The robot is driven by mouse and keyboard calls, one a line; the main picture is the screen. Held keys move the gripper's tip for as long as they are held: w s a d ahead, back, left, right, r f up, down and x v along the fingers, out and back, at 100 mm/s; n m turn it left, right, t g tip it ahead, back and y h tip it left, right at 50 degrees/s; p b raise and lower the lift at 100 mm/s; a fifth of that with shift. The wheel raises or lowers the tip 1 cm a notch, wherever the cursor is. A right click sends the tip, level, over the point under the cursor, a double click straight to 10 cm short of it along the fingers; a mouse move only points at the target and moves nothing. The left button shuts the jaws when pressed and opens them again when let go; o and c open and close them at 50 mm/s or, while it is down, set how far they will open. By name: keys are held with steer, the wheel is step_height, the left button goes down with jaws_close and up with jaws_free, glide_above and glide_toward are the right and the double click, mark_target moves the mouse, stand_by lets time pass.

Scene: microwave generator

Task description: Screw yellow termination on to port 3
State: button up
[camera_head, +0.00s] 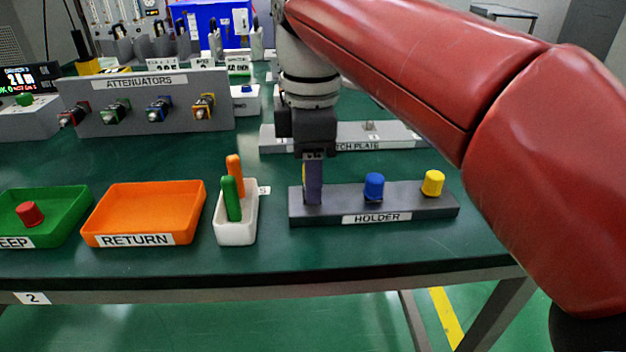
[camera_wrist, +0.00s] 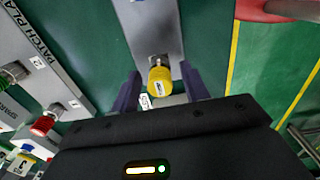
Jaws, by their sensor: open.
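A yellow termination (camera_wrist: 160,80) shows between my fingertips in the wrist view, at one end of the grey holder (camera_wrist: 152,28). My gripper (camera_wrist: 160,90) is open, with one dark finger on each side of it; I cannot tell whether either finger touches. In the head view my gripper (camera_head: 312,185) points down at the left end of the holder (camera_head: 325,214), and its finger hides most of this termination. A second yellow cap (camera_head: 433,183) stands at the holder's right end.
A blue cap (camera_head: 374,187) stands mid-holder. The patch plate (camera_head: 395,136) lies behind; a red-capped connector (camera_wrist: 43,124) shows near it. A white box (camera_head: 236,238) with green and orange pieces, an orange RETURN tray (camera_head: 150,242) and a green tray (camera_head: 70,215) stand left. Attenuators (camera_head: 145,85) are behind.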

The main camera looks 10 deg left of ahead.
jaws_close()
steer(key=shift+r+p, duration=1.55)
steer(key=shift+r, duration=1.45)
steer(key=shift+s, duration=0.1)
